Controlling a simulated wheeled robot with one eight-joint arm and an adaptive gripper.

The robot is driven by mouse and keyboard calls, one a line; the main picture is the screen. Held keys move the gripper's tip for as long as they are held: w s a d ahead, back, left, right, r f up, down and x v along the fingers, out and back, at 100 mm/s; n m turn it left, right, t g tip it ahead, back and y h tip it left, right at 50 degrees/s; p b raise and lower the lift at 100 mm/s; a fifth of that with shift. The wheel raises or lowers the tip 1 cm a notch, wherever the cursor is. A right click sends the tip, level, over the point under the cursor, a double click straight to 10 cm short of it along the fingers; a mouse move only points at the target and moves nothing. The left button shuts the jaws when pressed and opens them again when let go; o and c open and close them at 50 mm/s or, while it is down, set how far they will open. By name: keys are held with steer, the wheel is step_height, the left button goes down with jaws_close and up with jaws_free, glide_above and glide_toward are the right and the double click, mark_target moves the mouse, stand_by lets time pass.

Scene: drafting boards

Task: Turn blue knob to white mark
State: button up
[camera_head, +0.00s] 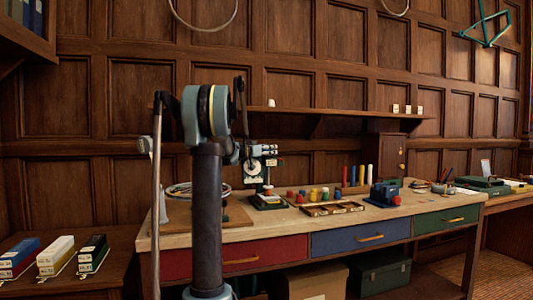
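I cannot single out the blue knob or its white mark with certainty at this size. My arm rises in the foreground left of the device and hides part of the bench. I cannot make out my gripper's fingertips.
Coloured cylinders (361,175) and a wooden compartment tray (333,209) stand on the bench. Red (275,250), blue (335,239) and green (425,222) drawers line its front. A coiled ring (180,190) lies behind my arm. A side table (50,290) with boxes is at left.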

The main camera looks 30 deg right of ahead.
steer(key=shift+c, duration=0.8)
steer(key=shift+n+t, duration=0.4)
steer(key=shift+t, duration=0.2)
